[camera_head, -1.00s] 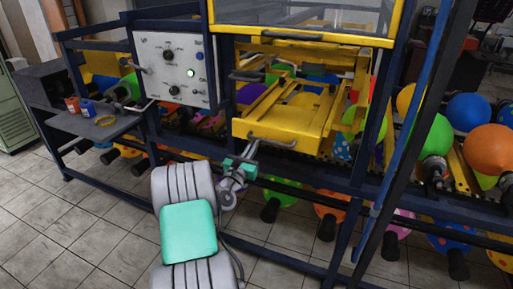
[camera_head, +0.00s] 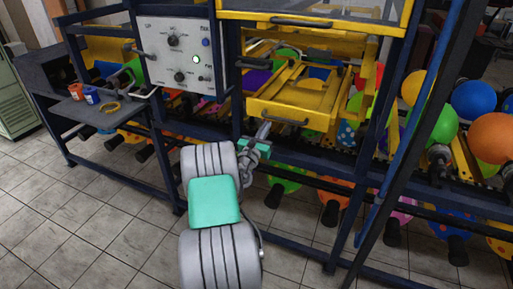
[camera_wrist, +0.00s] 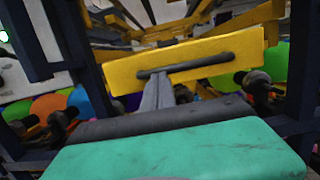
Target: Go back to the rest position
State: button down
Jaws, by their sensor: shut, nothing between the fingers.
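My gripper (camera_head: 264,129) is at the front of the yellow drawer (camera_head: 300,99), close to the left end of its dark handle (camera_head: 284,121). In the wrist view, its grey fingers (camera_wrist: 158,92) are together and empty, pointing at the handle (camera_wrist: 185,67) on the yellow drawer front (camera_wrist: 125,75). I cannot tell whether the fingertips touch the handle. My arm stretches from the bottom middle of the head view toward the machine.
A control panel (camera_head: 155,55) with a lit green button stands left of the drawer. A side shelf (camera_head: 75,110) holds small red and blue cups and a yellow ring. Balloons and dark blue frame bars surround the drawer. Tiled floor (camera_head: 80,210) is clear at lower left.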

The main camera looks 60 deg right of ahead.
jog(key=s+b+v, duration=0.1)
jog(key=b+v, duration=0.2)
jog(key=v, duration=0.9)
jog(key=s+a+f+m+g+y, duration=0.1)
jog(key=s+f+m+g+y, duration=0.3)
jog(key=f+m, duration=0.45)
jog(key=s+a+f+m+g+y, duration=0.2)
jog(key=s+f+m+y, duration=0.1)
jog(key=s+f+m, duration=0.5)
jog(key=a+f+m+g+y, duration=0.1)
jog(key=a+f+m+y, duration=0.4)
jog(key=a, duration=0.4)
jog(key=a+f+m+y, duration=0.4)
jog(key=a+f+m, duration=0.1)
jog(key=a, duration=0.3)
jog(key=w+a+r+n+t+y, duration=0.15)
jog(key=w+a+r, duration=0.25)
jog(key=a, duration=0.6)
jog(key=w+a+r+t+y, duration=0.1)
jog(key=w+a+r+y, duration=0.3)
jog(key=a, duration=0.5)
jog(key=w+a+r+n+t, duration=0.3)
jog(key=w+a+r, duration=0.2)
jog(key=r, duration=0.3)
jog(key=w+a+r+n+t+h, duration=0.1)
jog(key=w+a+r+n+t, duration=0.2)
jog(key=a+r, duration=0.4)
jog(key=shift+w+a+r+n+t, duration=0.35)
jog(key=shift+w+a, duration=0.4)
jog(key=shift+w, duration=0.15)
